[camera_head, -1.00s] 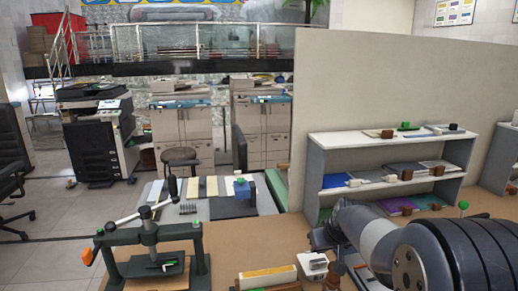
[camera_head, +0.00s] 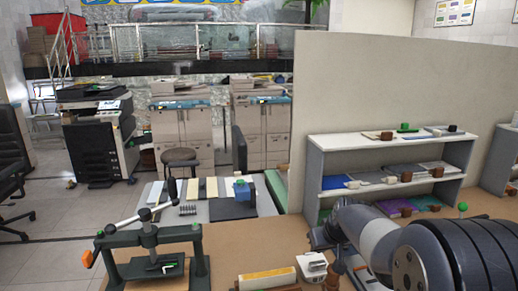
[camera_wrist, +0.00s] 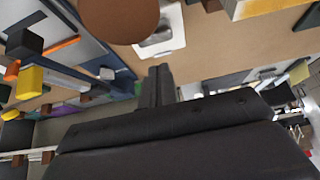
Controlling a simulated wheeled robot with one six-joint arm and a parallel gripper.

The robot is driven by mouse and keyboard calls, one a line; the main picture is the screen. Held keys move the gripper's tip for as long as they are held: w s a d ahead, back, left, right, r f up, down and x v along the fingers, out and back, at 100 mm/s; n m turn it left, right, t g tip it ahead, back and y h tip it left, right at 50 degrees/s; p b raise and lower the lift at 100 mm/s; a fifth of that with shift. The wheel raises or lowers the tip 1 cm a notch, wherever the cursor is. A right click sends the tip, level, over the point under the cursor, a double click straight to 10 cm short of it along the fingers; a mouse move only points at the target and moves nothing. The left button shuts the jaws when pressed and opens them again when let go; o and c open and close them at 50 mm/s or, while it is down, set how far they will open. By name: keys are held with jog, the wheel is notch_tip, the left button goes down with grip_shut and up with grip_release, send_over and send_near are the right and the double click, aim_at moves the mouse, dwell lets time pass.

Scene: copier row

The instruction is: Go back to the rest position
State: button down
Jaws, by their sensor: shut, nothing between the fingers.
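My gripper shows in the wrist view (camera_wrist: 160,84) with its two dark fingers together and nothing between them. It is above the brown work table (camera_head: 230,250), close to a white device (camera_head: 311,266) that also shows in the wrist view (camera_wrist: 160,30). In the head view my grey and black arm fills the lower right, and the fingertips are hidden behind it or too small to make out.
A green lever press (camera_head: 155,250) stands at the front left. A yellow-topped block (camera_head: 267,278) lies beside the white device. A shelf unit (camera_head: 390,155) with folders and small blocks stands against the partition (camera_head: 390,75).

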jog(key=v, duration=0.7)
jog(key=s+v, duration=0.1)
jog(key=v, duration=0.2)
jog(key=shift+s+d, duration=0.2)
jog(key=shift+s, duration=0.1)
jog(key=shift+a+f, duration=0.1)
jog(key=shift+f, duration=0.15)
jog(key=b+x, duration=0.4)
jog(key=x, duration=1)
jog(key=shift+s+f, duration=0.1)
jog(key=shift+s, duration=0.1)
jog(key=shift+w+r+p, duration=0.2)
jog(key=shift+r+p, duration=0.55)
jog(key=shift+p, duration=0.1)
jog(key=shift+w+r+p, duration=0.4)
jog(key=shift+w+p, duration=0.1)
jog(key=shift+p, duration=0.35)
jog(key=w+g+p, duration=0.1)
jog(key=p, duration=0.3)
jog(key=shift+a+r, duration=0.15)
jog(key=shift+r, duration=0.25)
jog(key=shift+w+r, duration=0.2)
notch_tip(320, 180, up, 3)
notch_tip(320, 180, up, 7)
send_over(317, 262)
jog(key=shift+s+d+r, duration=0.2)
jog(key=shift+s+r, duration=0.25)
jog(key=shift+s, duration=0.05)
